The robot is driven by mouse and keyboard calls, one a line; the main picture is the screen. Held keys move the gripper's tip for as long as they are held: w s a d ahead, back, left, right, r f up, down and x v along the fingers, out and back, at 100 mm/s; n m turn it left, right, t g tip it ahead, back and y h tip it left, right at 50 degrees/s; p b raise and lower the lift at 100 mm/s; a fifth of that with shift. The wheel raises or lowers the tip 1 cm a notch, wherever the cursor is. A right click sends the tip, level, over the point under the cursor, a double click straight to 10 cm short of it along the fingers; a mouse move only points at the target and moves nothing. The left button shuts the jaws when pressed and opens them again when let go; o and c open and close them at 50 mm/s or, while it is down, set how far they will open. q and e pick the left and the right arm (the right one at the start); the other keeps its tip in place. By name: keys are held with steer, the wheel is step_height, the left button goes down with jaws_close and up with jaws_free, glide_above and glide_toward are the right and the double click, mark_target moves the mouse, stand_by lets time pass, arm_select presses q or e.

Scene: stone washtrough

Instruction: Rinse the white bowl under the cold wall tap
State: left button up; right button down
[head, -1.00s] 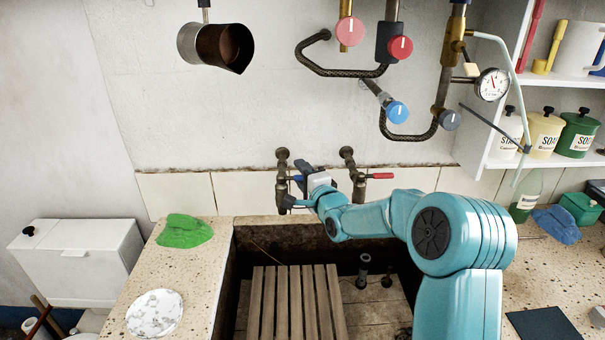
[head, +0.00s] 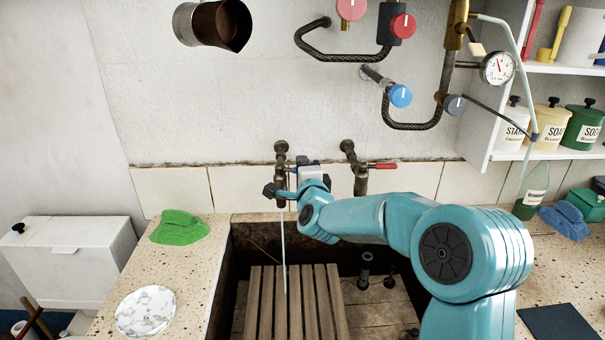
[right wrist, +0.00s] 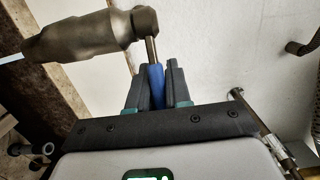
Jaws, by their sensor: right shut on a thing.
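The cold wall tap (head: 281,165) is the left of two old taps above the stone trough, with a blue lever. In the right wrist view, my right gripper (right wrist: 158,80) is shut on this blue lever (right wrist: 156,80), beside the tap's metal body (right wrist: 90,38). In the head view my right gripper (head: 293,175) is at the tap and partly hides it. A thin pale stream of water (head: 284,250) falls from the tap to the wooden slats. A white, grey-veined round bowl (head: 146,311) rests on the left speckled counter. My left gripper is not in view.
The wooden slatted rack (head: 268,300) lies in the trough. A green cloth (head: 179,227) lies on the left counter behind the bowl. The right tap has a red lever (head: 383,166). My right arm spans the trough's right side.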

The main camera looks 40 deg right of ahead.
stand_by(0.3)
steer(key=c, duration=1.1)
jaws_free()
steer(key=shift+s, duration=0.1)
steer(key=shift+c, duration=0.2)
steer(key=b+v, duration=0.2)
steer(key=v, duration=1.4)
steer(key=shift+a, duration=0.2)
